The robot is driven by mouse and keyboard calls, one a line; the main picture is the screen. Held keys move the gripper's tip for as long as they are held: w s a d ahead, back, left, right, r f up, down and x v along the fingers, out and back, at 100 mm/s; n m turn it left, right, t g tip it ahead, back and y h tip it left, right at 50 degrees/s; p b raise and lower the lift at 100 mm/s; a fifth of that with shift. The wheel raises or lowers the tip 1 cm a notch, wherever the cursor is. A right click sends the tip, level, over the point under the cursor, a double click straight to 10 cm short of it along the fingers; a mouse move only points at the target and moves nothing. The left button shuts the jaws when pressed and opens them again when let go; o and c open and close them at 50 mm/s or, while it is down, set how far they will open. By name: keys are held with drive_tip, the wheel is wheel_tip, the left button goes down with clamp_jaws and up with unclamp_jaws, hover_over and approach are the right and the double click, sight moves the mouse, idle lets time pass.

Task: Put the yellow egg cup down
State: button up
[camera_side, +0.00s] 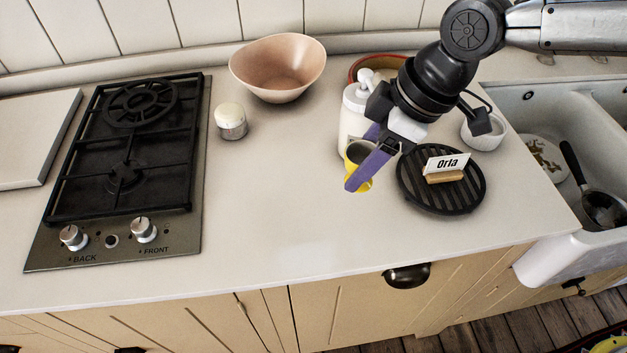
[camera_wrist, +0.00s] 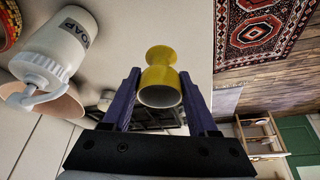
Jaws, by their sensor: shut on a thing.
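The yellow egg cup (camera_side: 359,154) is between the two purple fingers of my gripper (camera_side: 367,172) in the side view, partly hidden by the near finger. In the wrist view, the egg cup (camera_wrist: 161,72) shows its open rim facing the camera and its foot pointing away. The fingers of my gripper (camera_wrist: 160,82) stand on either side of it, shut on it. In the side view the cup is over the worktop (camera_side: 270,215), in front of the white soap bottle. I cannot tell whether its foot touches the worktop.
The soap bottle (camera_side: 352,120) stands just behind the egg cup. A black round ribbed trivet (camera_side: 414,198) bearing an "Orta" card (camera_side: 446,163) lies to the right. A small white pot (camera_side: 483,134), pink bowl (camera_side: 278,70), shaker (camera_side: 231,122) and hob (camera_side: 125,160) stand around. The front middle worktop is clear.

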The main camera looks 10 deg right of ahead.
drive_tip(key=w+a+f, duration=0.1)
drive_tip(key=a+f, duration=0.1)
drive_tip(key=w+a+f, duration=0.1)
drive_tip(key=w+f, duration=0.1)
drive_tip(key=w+a+f, duration=0.2)
drive_tip(key=f, duration=0.1)
drive_tip(key=shift+w+a, duration=0.25)
drive_tip(key=shift+a, duration=0.1)
drive_tip(key=shift+f, duration=1.7)
drive_tip(key=o, duration=1.4)
drive_tip(key=shift+f, duration=0.15)
drive_tip(key=v, duration=1.2)
drive_tip(key=shift+d, duration=0.1)
